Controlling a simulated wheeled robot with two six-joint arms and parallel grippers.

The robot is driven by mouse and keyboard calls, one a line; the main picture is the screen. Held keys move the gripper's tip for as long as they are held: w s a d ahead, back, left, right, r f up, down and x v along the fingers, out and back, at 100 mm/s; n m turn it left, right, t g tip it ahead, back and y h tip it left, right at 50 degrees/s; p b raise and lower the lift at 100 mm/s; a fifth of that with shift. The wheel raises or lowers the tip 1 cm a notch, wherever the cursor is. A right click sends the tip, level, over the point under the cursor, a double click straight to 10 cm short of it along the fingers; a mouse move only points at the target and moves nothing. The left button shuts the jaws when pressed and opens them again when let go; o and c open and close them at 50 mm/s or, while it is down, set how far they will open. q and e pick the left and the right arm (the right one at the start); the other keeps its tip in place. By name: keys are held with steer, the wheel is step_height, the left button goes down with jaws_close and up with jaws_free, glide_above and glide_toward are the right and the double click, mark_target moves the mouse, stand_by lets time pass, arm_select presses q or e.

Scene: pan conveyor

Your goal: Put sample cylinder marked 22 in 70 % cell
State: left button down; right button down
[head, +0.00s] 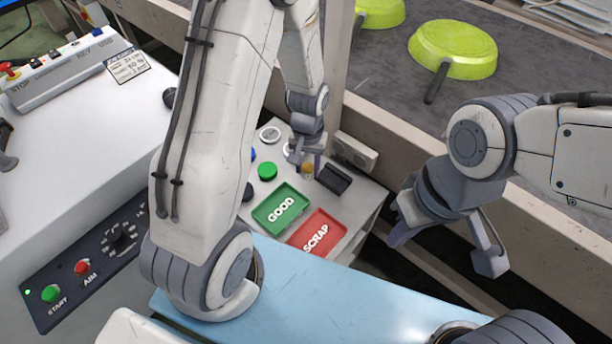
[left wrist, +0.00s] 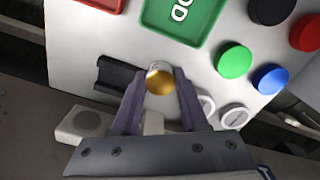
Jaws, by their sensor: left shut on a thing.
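My left gripper (head: 306,166) is low over the white control panel at the far side. It is shut on a small brass-coloured cylinder with a pale top (head: 307,171), which sits between the two fingers in the left wrist view (left wrist: 160,79). Its number cannot be read. Two white-rimmed round fittings stand beside the gripper, one of them clear in the head view (head: 270,134) and one in the left wrist view (left wrist: 235,117); no 70 % marking can be read on them. My right gripper (head: 447,245) is open and empty, right of the panel.
The panel holds a green GOOD tray (head: 270,221), a red SCRAP tray (head: 333,231), a black block (head: 333,179) close to the cylinder, and coloured buttons, including a green one (head: 267,171). Lime pans (head: 452,50) lie on the conveyor behind. A blue surface (head: 300,290) is in front.

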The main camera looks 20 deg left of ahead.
mark_target(306, 176)
arm_select(q)
steer(key=shift+a+f, duration=0.15)
steer(key=shift+f, duration=0.1)
steer(key=shift+f+b, duration=0.4)
steer(key=shift+f, duration=1.45)
steer(key=shift+f, duration=0.15)
steer(key=c, duration=0.7)
jaws_free()
